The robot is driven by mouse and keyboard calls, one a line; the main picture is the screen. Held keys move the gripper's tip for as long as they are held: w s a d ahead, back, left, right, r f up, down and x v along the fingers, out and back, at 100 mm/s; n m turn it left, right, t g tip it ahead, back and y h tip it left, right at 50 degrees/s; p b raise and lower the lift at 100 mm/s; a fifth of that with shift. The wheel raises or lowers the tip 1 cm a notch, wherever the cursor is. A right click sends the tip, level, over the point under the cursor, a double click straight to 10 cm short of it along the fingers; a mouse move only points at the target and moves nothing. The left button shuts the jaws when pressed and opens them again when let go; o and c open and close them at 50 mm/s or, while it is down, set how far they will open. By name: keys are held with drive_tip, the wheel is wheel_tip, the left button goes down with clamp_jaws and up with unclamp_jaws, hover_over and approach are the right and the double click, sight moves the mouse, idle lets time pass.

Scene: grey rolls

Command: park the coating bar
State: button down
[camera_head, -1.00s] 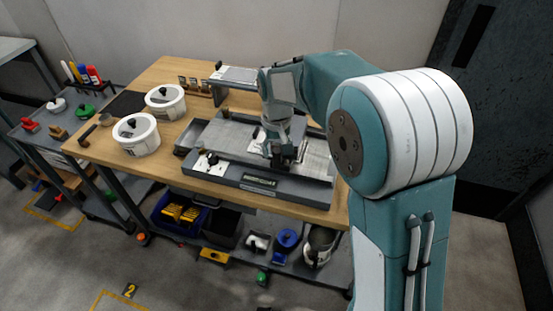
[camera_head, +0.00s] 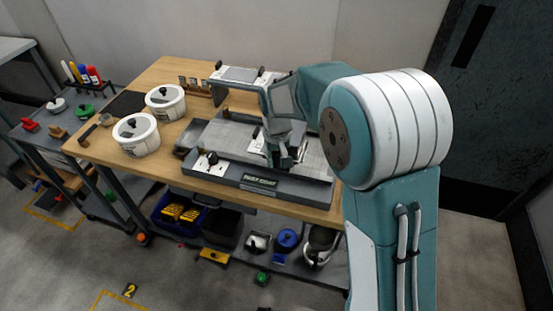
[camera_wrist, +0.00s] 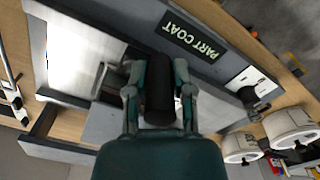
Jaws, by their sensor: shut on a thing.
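My gripper (camera_head: 284,158) is over the right half of a grey coating bench (camera_head: 225,177) on the wooden table. In the wrist view my gripper (camera_wrist: 159,92) has its two fingers closed on the sides of a dark upright cylinder, which looks like the handle of the coating bar (camera_wrist: 158,72). The rest of the bar is mostly hidden behind the fingers and wrist. A pale sheet (camera_wrist: 84,55) lies on the bed beside it. The bench front carries a "PART COAT" label (camera_wrist: 193,38). I cannot tell whether the bar touches the bed.
A raised shelf (camera_head: 240,75) stands behind the bench. A white plate with a black knob (camera_head: 211,160) is at the bench's left. Two lidded white pots (camera_head: 137,136) stand further left. The table's front edge (camera_head: 200,196) lies close before the bench.

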drive_tip(key=s+d, duration=0.1)
drive_tip(key=d, duration=0.5)
drive_tip(key=s+d, duration=0.1)
drive_tip(key=d, duration=0.2)
drive_tip(key=shift+s+d+f, duration=0.1)
drive_tip(key=shift+s, duration=0.25)
drive_tip(key=c, duration=0.8)
unclamp_jaws()
drive_tip(key=shift+c, duration=0.2)
drive_tip(key=o, duration=0.4)
drive_tip(key=shift+c, duration=0.2)
drive_tip(key=shift+d, duration=0.2)
drive_tip(key=shift+a, duration=0.1)
